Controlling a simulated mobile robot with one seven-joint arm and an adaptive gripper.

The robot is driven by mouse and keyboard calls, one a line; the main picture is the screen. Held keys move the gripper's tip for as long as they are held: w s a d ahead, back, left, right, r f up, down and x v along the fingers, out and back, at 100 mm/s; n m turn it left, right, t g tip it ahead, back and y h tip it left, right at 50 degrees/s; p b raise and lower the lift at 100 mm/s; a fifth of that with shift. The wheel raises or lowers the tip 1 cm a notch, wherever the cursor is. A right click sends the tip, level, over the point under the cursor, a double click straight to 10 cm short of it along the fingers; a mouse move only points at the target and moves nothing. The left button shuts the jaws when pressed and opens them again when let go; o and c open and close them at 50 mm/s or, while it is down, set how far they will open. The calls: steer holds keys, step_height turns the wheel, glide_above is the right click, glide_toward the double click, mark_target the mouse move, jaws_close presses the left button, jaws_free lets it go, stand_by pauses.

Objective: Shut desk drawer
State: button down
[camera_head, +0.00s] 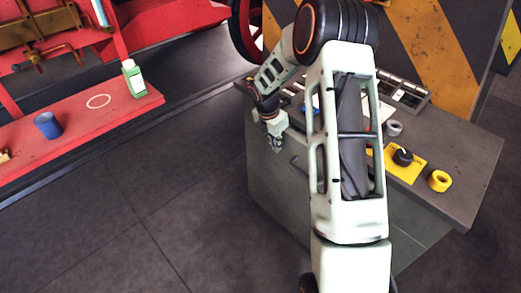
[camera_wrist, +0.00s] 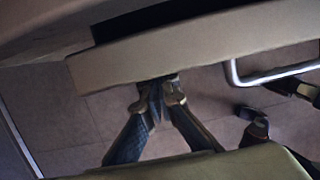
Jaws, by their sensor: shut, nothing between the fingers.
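The grey desk (camera_head: 460,190) stands at the right in the head view. My arm crosses in front of it and hides much of its front. My gripper (camera_head: 276,146) points down by the desk's left part. In the wrist view my gripper (camera_wrist: 160,92) is shut and empty, its fingertips at the lower edge of a pale panel that looks like the drawer front (camera_wrist: 200,47). I cannot tell whether they touch. A dark gap shows along the panel's far side, so the drawer seems partly open. A metal bar handle (camera_wrist: 270,76) sits to the right of my fingertips.
On the desk top are a yellow tape roll (camera_head: 439,181), a yellow plate with a black knob (camera_head: 403,157) and a grey tray (camera_head: 405,94). A red bench (camera_head: 90,125) at the left carries a blue cup (camera_head: 47,125) and green bottle (camera_head: 133,79). The floor between is clear.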

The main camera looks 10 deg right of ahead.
steer(key=w+d, duration=0.1)
steer(key=w+d+p, duration=0.1)
steer(key=d, duration=0.3)
steer(key=shift+w, duration=0.4)
steer(key=shift+w+d+r, duration=0.1)
steer(key=shift+w+d, duration=0.05)
steer(key=shift+d, duration=0.05)
